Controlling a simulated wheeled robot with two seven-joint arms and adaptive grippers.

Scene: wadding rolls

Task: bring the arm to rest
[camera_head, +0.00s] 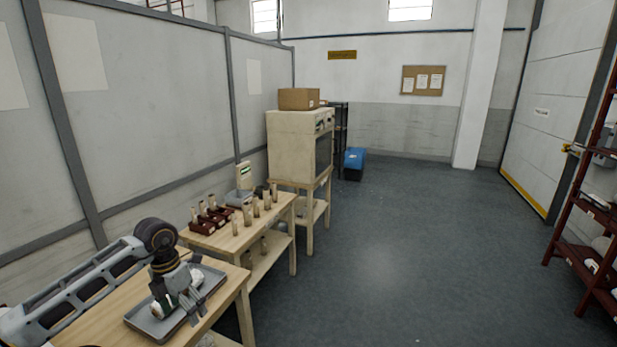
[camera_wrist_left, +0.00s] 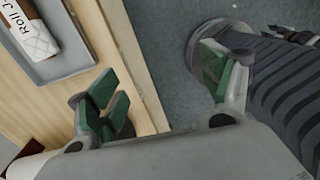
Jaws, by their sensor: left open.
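My left gripper (camera_head: 178,304) is in front of the grey tray (camera_head: 215,278) on the near wooden table in the head view and hides part of it. In the left wrist view my left gripper (camera_wrist_left: 163,92) has its green-padded fingers wide apart, with nothing between them. The gap lies over the table edge and floor. A white quilted roll (camera_wrist_left: 37,38) with a label starting "Roll J" lies in the tray (camera_wrist_left: 72,62), left of the fingers. White shapes show around the gripper in the head view, too small to tell apart. My right gripper is not in view.
A second wooden table (camera_head: 215,238) behind holds several dark red holders, upright pale cylinders and a device with a green display (camera_head: 244,172). A large beige machine (camera_head: 292,145) stands beyond. A red shelf rack (camera_head: 575,245) is at the right. The middle floor (camera_head: 400,250) is clear.

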